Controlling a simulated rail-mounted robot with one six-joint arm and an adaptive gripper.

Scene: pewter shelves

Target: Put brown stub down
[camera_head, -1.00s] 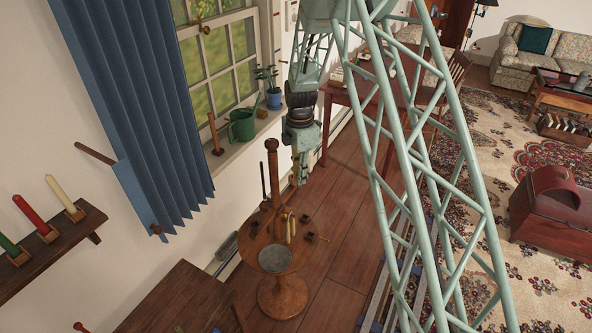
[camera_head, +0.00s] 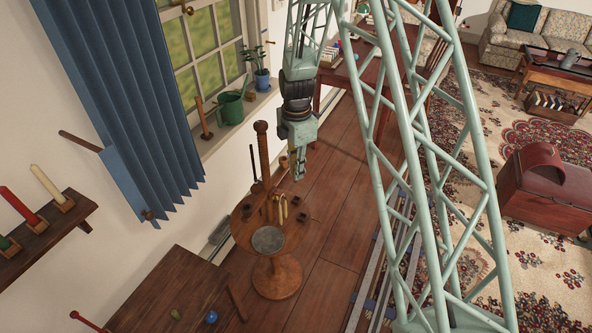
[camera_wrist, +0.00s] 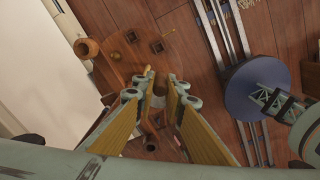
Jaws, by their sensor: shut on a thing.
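My gripper (camera_head: 299,174) hangs above the right side of a round wooden stand (camera_head: 294,238) with a tall post. In the wrist view, my gripper (camera_wrist: 162,78) has its fingers closed around a small brown piece, apparently the brown stub (camera_wrist: 160,87). The fingers hide part of it, and I cannot clearly make it out in the head view. Small dark square holders (camera_head: 302,216) stand on the round top, and they also show in the wrist view (camera_wrist: 158,46). Pale yellow sticks (camera_head: 282,210) stand near its middle.
The post (camera_head: 262,150) rises close left of my gripper. A grey round dish (camera_head: 268,240) is at the stand's front. A dark wooden table (camera_head: 175,285) is at the lower left. A shelf (camera_head: 45,228) with candles is on the wall. Bare floor (camera_head: 335,215) lies right of the stand.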

